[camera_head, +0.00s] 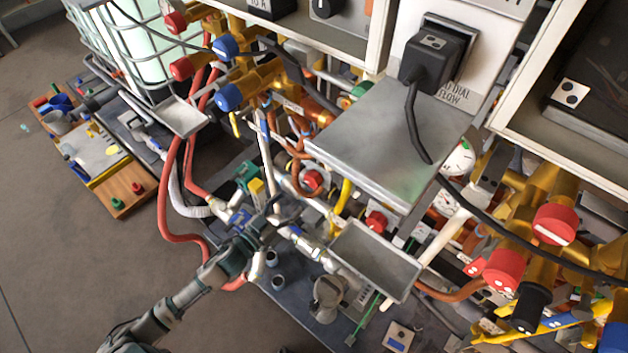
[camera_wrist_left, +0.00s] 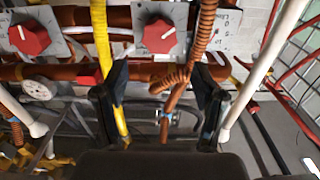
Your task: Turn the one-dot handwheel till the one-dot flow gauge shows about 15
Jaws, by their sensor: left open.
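My left gripper (camera_head: 280,214) reaches in among the pipes from the lower left. In the left wrist view its two dark fingers (camera_wrist_left: 163,100) stand apart, with a yellow hose and a copper-coloured coiled pipe showing between or behind them. Red knobs show ahead: one near the middle (camera_wrist_left: 160,35) and one at the left (camera_wrist_left: 28,37). They sit beyond the fingertips, apart from them. In the head view red knobs show near the gripper (camera_head: 312,180) and further right (camera_head: 376,220). A white round gauge (camera_head: 460,158) is partly hidden by the grey panel. I cannot tell which wheel or gauge has one dot.
A grey metal shelf (camera_head: 395,140) and a small grey tray (camera_head: 375,260) overhang the pipes. A black cable (camera_head: 413,125) hangs from a plug. Red hoses (camera_head: 163,190) loop at the left. White pipes (camera_wrist_left: 262,75) flank the fingers. Open floor (camera_head: 80,260) lies at the lower left.

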